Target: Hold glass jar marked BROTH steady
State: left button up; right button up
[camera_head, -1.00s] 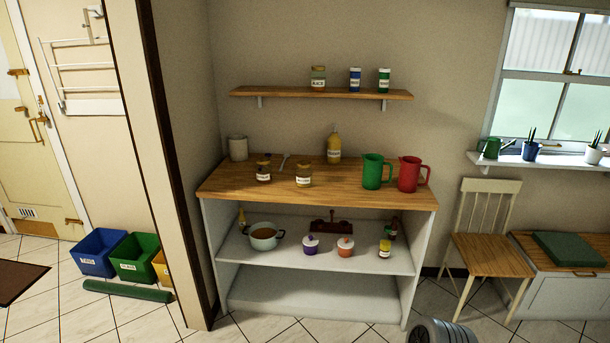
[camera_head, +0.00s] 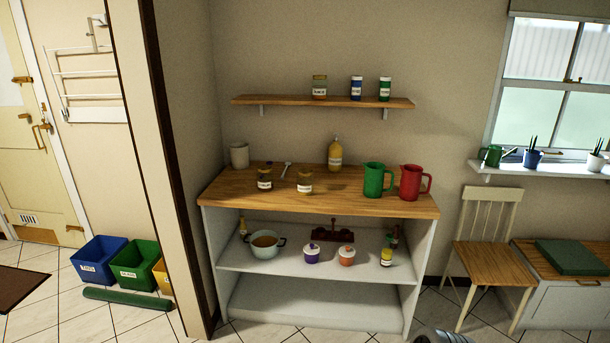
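Two small glass jars with white labels stand on the wooden counter top: a dark-filled jar (camera_head: 265,180) on the left and a paler brown jar (camera_head: 305,184) to its right. Another labelled glass jar (camera_head: 319,88) stands on the wall shelf. The lettering is too small to read, so I cannot tell which jar is marked BROTH. All three stand upright with nothing touching them.
A green jug (camera_head: 374,181) and a red jug (camera_head: 411,183) stand on the counter's right, a yellow bottle (camera_head: 335,155) behind. A pot (camera_head: 264,245) and small lidded pots fill the shelf below. A chair (camera_head: 486,250) stands right; bins (camera_head: 98,262) left.

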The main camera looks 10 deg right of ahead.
aim_at(305, 185)
jog(key=z, duration=0.85)
jog(key=i, duration=1.8)
jog(key=u, duration=0.55)
